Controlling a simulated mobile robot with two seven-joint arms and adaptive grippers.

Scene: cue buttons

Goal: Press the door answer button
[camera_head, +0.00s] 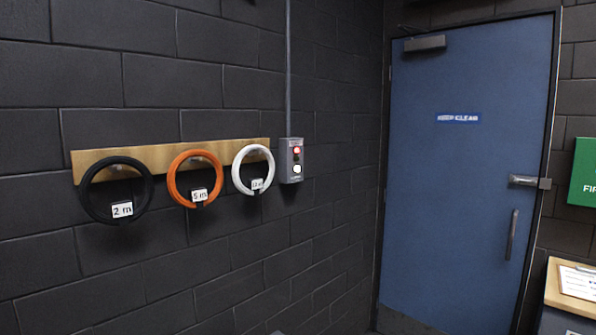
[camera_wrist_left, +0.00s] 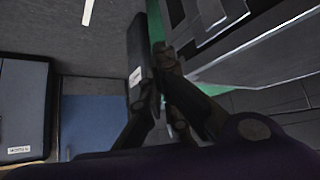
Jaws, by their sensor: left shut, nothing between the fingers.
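A grey button box (camera_head: 291,160) is fixed to the dark block wall in the head view, right of the cable hooks. It carries a lit red button (camera_head: 297,150) above a white button (camera_head: 297,169). Its labels are too small to read. My left gripper (camera_wrist_left: 163,62) shows in the left wrist view, shut and empty, with its fingers together. It is not seen in the head view, and the button box is not clear in the wrist view. My right gripper is in neither view.
A wooden rail (camera_head: 170,154) holds black, orange and white cable coils left of the box. A blue door (camera_head: 455,200) stands shut on the right. A green sign (camera_head: 583,172) and a wooden-topped unit (camera_head: 556,290) with a clipboard are at the far right.

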